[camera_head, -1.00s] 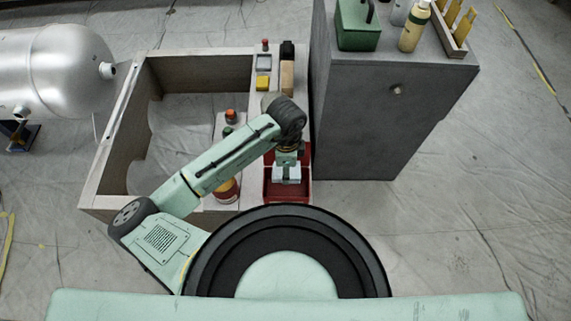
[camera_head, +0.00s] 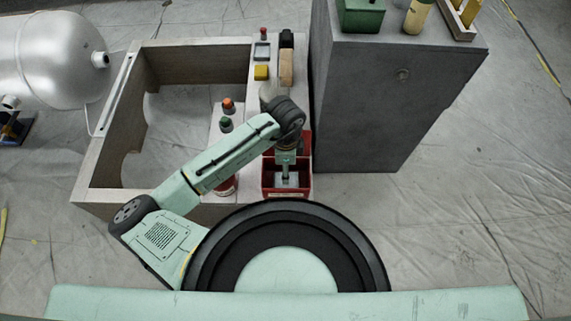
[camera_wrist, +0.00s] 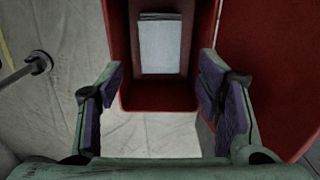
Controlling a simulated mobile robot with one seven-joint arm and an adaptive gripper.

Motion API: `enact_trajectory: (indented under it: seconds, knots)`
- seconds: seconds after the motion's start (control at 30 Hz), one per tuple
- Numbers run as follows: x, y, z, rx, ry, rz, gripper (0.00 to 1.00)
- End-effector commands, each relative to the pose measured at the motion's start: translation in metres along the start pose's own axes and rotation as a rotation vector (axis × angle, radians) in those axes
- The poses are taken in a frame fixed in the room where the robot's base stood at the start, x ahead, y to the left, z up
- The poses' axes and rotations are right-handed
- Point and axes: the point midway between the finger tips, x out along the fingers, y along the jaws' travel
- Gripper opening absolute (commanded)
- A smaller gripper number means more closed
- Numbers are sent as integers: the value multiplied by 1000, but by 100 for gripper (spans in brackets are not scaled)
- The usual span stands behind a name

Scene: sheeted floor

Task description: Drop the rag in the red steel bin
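The red steel bin (camera_head: 286,194) stands at the near right end of the bench, just beyond my round base. A pale grey folded rectangle, which looks like the rag (camera_wrist: 160,45), lies flat inside the bin in the wrist view. It also shows low between the bin walls in the head view (camera_head: 291,181). My gripper (camera_wrist: 160,95) is open, its two fingers wide apart with nothing between them. In the head view my gripper (camera_head: 286,170) points down over the bin and partly hides the rag.
A tall dark grey cabinet (camera_head: 370,110) stands close on the bin's right, with a green box (camera_head: 360,15) on top. The wooden bench frame (camera_head: 105,135) is left, with an orange-capped item (camera_head: 228,104). A silver tank (camera_head: 50,65) is far left. Right-hand floor is clear.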

Motion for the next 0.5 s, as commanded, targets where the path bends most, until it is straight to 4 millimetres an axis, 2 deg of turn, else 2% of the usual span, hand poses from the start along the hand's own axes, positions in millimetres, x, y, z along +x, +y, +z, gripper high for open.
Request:
enact_trajectory:
  seconds: [0.17,0.5]
  knots:
    - [0,0,0,0,0,0,73]
    - [-3,0,0,0,0,-1,73]
